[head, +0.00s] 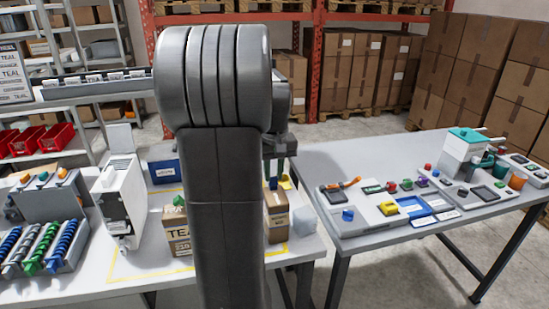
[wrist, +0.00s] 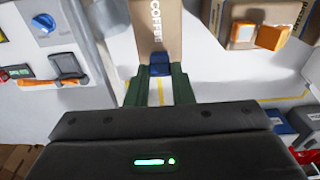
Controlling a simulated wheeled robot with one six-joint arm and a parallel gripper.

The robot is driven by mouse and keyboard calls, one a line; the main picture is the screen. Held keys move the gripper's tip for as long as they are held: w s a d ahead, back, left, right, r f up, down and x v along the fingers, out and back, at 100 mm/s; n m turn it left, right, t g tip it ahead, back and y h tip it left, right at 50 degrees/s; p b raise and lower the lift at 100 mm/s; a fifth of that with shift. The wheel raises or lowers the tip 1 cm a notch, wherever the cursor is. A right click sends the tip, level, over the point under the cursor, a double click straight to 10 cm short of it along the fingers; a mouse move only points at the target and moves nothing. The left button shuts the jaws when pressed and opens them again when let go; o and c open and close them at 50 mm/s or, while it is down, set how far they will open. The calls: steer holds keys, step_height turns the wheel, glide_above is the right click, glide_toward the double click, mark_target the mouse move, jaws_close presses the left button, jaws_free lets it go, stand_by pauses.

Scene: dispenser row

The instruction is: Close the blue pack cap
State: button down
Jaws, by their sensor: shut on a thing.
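The blue pack cap (wrist: 160,64) sits at the end of a brown pack marked COFFEE (wrist: 157,24) in the wrist view. My gripper (wrist: 160,80) has its green fingers on either side of the blue cap and is shut on it. In the head view a brown pack (head: 277,222) stands on the left table, with the blue cap (head: 273,184) small at its top, just below my gripper (head: 273,172). My arm hides much of the area beside it. I cannot tell how far the cap is turned.
A TEAL pack (head: 179,238) with a green cap and a white dispenser (head: 123,200) stand to the left. A blue bin (head: 165,172) is behind. The right table (head: 390,240) holds a panel with a blue knob (head: 348,215), small parts and a teal-topped machine (head: 462,155).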

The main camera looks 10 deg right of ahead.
mark_target(274, 185)
steer(key=g+p, duration=0.1)
steer(key=p, duration=0.1)
steer(key=w+g+p, duration=0.1)
steer(key=p, duration=0.1)
steer(key=shift+r, duration=0.25)
steer(key=shift+w+f+g+p, duration=0.2)
steer(key=shift+w+g+p, duration=0.1)
steer(key=shift+g+p, duration=0.7)
steer(key=shift+w+f+g+p, duration=0.35)
steer(key=shift+f+g, duration=0.1)
steer(key=shift+g, duration=0.6)
steer(key=shift+w+f+g+p, duration=0.2)
steer(key=shift+w+f+g, duration=0.2)
steer(key=shift+g, duration=0.65)
steer(key=shift+s, duration=0.1)
steer(key=c, duration=1.2)
jaws_free()
steer(key=shift+c, duration=0.2)
steer(key=shift+r, duration=0.1)
